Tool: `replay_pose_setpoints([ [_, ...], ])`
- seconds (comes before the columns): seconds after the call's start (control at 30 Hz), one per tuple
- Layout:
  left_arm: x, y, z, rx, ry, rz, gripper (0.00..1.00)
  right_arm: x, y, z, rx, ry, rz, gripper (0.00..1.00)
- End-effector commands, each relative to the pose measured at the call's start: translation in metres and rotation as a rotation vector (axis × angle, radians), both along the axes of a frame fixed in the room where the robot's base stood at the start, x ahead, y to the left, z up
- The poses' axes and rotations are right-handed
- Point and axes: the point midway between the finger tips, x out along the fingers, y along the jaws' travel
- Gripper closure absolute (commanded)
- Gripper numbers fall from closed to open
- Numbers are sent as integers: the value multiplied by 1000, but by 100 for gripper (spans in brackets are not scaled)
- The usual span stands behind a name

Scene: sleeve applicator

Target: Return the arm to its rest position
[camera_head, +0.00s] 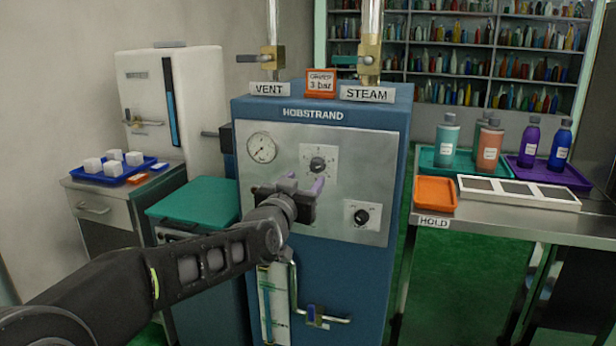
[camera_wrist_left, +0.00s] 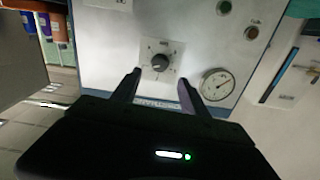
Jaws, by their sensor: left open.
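My left arm (camera_head: 190,265) reaches in from the lower left of the head view. My left gripper (camera_head: 305,184) is in front of the grey panel (camera_head: 380,150) of the blue HOBSTRAND machine (camera_head: 400,104). It is open and empty. In the left wrist view the two dark fingers of my left gripper (camera_wrist_left: 159,88) stand apart, with the black upper knob (camera_wrist_left: 159,63) showing beyond and between them. That upper knob (camera_head: 317,164) also shows just above the gripper in the head view. I cannot tell the exact gap to the panel. My right gripper is not in view.
A round gauge (camera_head: 262,148) and a lower knob (camera_head: 362,216) flank the gripper. A blue-handled pipe valve (camera_head: 312,316) sits below. A teal-topped unit (camera_head: 195,204) stands left of the machine. A steel table (camera_head: 500,220) with bottles and trays stands right. Green floor shows between.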

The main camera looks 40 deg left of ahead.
Motion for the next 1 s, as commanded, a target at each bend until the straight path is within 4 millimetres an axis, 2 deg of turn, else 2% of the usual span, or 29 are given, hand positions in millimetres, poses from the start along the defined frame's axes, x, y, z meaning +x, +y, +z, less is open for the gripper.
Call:
replay_pose_setpoints([
  [0.67,-1,-1,-1,-35,-11,-1,48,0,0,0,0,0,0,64],
  [0.77,2,-13,-25,-117,9,-19,48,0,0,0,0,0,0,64],
  [0.87,13,-34,-67,-179,72,-50,48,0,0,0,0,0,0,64],
  [0.97,23,-64,-127,-250,168,-90,48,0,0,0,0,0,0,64],
  [1.0,26,-78,-154,-281,215,-106,48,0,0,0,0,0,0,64],
])
